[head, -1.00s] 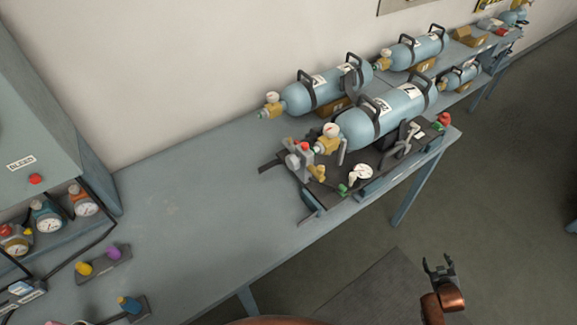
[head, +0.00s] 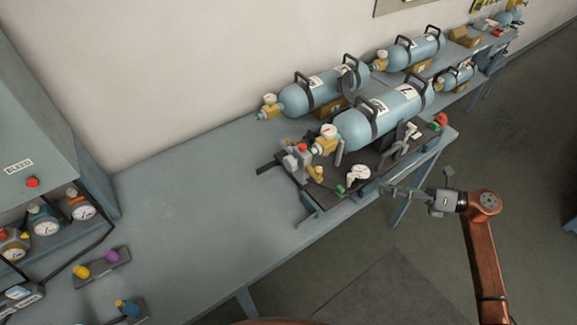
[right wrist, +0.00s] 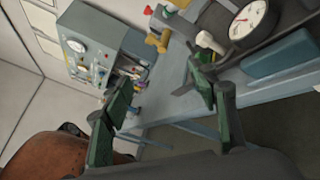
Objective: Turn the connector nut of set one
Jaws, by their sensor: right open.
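Set one appears to be the front set: a large blue cylinder (head: 388,119) lying on a dark tray (head: 285,172) at the bench's front right. A brass valve block (head: 325,146) with a gauge sits at its left end. I cannot tell the connector nut apart from the small fittings there. My right gripper (head: 389,191) is open and empty, in front of the bench edge, right of and below the white gauge (head: 357,173). It also shows in the right wrist view (right wrist: 160,88), fingers apart, with a gauge (right wrist: 250,22) beyond. My left gripper is out of view.
A grey cabinet (head: 45,135) with gauges stands at the left. Small holders with yellow and purple knobs (head: 101,264) and a blue piece (head: 127,308) sit nearby. The middle of the bench (head: 190,210) is clear.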

